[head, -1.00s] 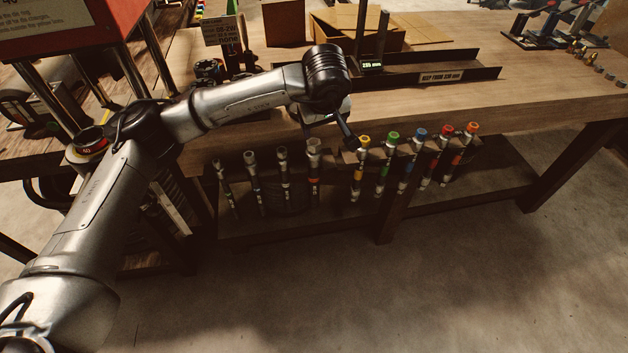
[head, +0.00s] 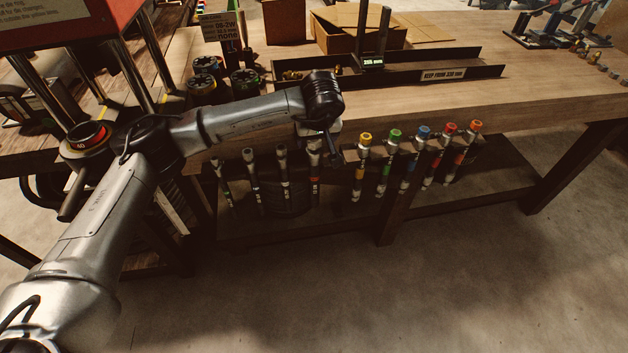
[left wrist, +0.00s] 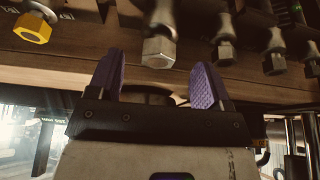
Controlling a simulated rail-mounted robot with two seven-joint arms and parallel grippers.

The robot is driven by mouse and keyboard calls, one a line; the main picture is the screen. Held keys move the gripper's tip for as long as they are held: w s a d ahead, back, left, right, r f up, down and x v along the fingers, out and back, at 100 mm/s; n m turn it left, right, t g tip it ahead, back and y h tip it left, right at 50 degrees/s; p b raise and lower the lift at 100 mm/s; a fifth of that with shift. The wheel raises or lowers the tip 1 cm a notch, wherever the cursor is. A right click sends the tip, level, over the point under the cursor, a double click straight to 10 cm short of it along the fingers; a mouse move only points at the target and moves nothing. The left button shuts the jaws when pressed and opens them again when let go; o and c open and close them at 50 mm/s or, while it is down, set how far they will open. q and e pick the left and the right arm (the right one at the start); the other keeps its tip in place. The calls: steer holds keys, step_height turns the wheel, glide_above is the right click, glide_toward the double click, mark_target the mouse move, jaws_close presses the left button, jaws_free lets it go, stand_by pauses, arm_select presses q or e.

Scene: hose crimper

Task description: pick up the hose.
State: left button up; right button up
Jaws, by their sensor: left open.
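Several hoses with metal hex ends hang in a rack at the bench's front edge. The rightmost grey-ended hose (head: 315,170) is beside my left gripper (head: 327,150), which partly covers its top. In the left wrist view, my left gripper (left wrist: 155,80) is open, with purple pads. A grey hex end (left wrist: 158,48) shows between and beyond the two fingers; I cannot tell whether it touches either. A yellow hex end (left wrist: 33,27) is off to the left there. The yellow-capped hose (head: 360,165) hangs just right of the gripper in the head view. My right gripper is not in view.
More grey hex ends (left wrist: 224,50) stand to the right in the wrist view. On the bench (head: 540,90) are a long dark channel (head: 430,72), a cardboard box (head: 355,35) and several round dies (head: 205,68). A red machine (head: 65,25) stands at upper left. Floor in front is clear.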

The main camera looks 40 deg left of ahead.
mark_target(314, 144)
arm_select(q)
steer(key=b+x, duration=0.2)
steer(key=x, duration=0.3)
steer(key=shift+w+a, duration=0.1)
steer(key=shift+c, duration=0.4)
steer(key=c, duration=0.9)
